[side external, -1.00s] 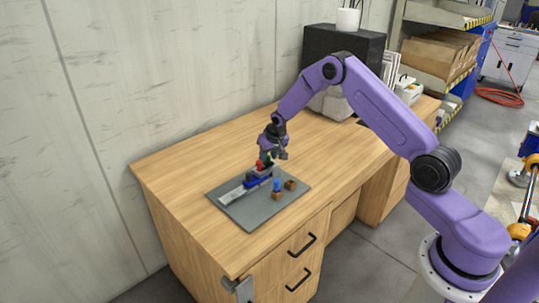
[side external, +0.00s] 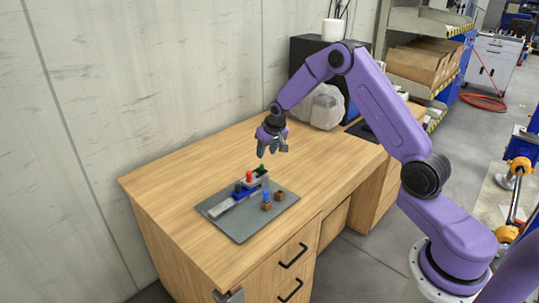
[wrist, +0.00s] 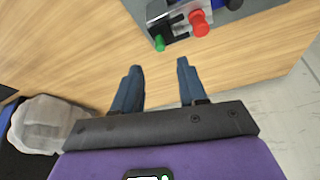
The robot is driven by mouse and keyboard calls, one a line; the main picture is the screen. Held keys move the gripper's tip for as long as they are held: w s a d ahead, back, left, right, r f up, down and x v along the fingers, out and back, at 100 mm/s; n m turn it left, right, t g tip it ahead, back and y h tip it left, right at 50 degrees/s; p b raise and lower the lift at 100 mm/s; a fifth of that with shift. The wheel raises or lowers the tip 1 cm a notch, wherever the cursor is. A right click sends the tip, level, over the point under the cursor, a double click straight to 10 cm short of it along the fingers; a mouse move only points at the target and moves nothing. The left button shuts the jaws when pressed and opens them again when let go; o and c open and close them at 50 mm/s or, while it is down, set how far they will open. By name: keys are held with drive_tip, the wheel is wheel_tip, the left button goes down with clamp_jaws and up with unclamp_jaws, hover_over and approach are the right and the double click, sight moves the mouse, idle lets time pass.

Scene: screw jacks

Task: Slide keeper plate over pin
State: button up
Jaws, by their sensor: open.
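A jack fixture with a long light-grey bar (side external: 226,206) and a blue block (side external: 240,194) lies on a grey mat (side external: 243,230). A red knob (side external: 249,176) and a small green knob (side external: 262,168) stand up at its far end. In the wrist view the red knob (wrist: 199,24) and green knob (wrist: 159,43) show beyond my fingertips. My gripper (side external: 271,153) is open and empty, above the far end of the fixture and apart from it. Its two fingers (wrist: 157,70) point towards the fixture. I cannot tell which part is the keeper plate or the pin.
A brown block with a blue upright part (side external: 266,197) and another brown block (side external: 279,196) sit on the mat's right side. A pale rounded object (side external: 320,108) stands further back on the wooden desk (side external: 175,185). The desk around the mat is mostly clear.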

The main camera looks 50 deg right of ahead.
drive_tip(key=v, duration=1)
drive_tip(key=s+a+r+n+g+y, duration=0.1)
drive_tip(key=s+a+r+n, duration=0.2)
drive_tip(key=s+a, duration=1)
drive_tip(key=shift+a+n+y, duration=0.3)
drive_tip(key=shift+a+n, duration=0.8)
drive_tip(key=shift+n, duration=0.3)
drive_tip(key=shift+r, duration=0.1)
